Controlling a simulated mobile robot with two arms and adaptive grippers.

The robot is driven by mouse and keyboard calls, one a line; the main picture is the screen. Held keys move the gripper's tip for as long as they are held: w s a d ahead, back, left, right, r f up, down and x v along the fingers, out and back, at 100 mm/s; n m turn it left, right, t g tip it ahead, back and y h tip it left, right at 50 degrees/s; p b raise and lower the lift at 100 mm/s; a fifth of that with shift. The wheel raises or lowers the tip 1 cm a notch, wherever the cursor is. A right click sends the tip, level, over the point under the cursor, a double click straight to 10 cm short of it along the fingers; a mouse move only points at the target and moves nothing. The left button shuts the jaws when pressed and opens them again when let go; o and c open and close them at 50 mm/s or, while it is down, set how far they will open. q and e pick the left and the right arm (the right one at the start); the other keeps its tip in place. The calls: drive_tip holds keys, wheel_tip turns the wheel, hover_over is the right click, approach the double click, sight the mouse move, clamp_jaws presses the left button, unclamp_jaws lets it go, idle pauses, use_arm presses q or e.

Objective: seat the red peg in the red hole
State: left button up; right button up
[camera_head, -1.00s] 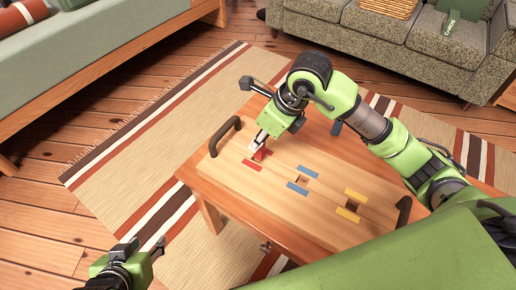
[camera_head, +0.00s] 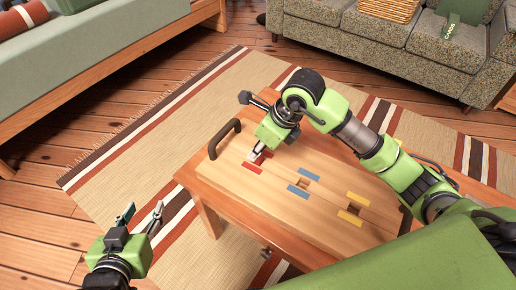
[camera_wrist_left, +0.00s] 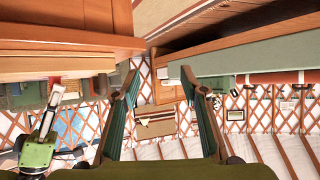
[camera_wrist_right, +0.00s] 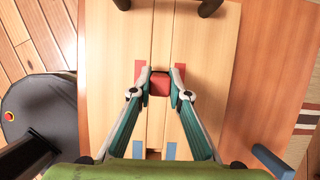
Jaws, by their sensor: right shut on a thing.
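The red peg (camera_wrist_right: 159,83) is held between the fingertips of my right gripper (camera_wrist_right: 159,92). In the right wrist view it sits between the two red marks (camera_wrist_right: 139,70), in line with the board's centre groove. The red hole is hidden under the peg and fingers, and I cannot tell how deep the peg is. In the head view my right gripper (camera_head: 256,158) is low at the board's left end, beside a red mark (camera_head: 252,168). My left gripper (camera_head: 141,216) is open and empty, left of the table; its spread fingers show in the left wrist view (camera_wrist_left: 163,75).
The wooden board (camera_head: 325,220) has blue marks (camera_head: 298,191) and yellow marks (camera_head: 349,217) beside other holes. A dark handle (camera_head: 224,138) rises at its left end. A blue peg (camera_wrist_right: 272,160) is on the table beside the board. A sofa (camera_head: 420,50) stands behind.

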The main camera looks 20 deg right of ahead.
use_arm(q)
drive_tip(key=shift+w+d+r, duration=0.1)
drive_tip(key=shift+w+r, duration=0.1)
drive_tip(key=shift+r, duration=0.05)
use_arm(e)
drive_tip(key=shift+f, duration=0.15)
drive_tip(key=o, duration=0.9)
use_arm(q)
drive_tip(key=shift+r+t, duration=0.15)
drive_tip(key=shift+t, duration=0.15)
drive_tip(key=s+a+f+g+y+p, duration=0.1)
drive_tip(key=s+a+f+g, duration=0.1)
drive_tip(key=s+f+g, duration=0.2)
drive_tip(key=s+a+f+g+p, duration=0.2)
drive_tip(key=s+f+g, duration=0.2)
drive_tip(key=s, duration=0.5)
drive_tip(key=shift+s+a+f+y, duration=0.4)
drive_tip(key=shift+f, duration=0.1)
use_arm(e)
drive_tip(key=v, duration=1.2)
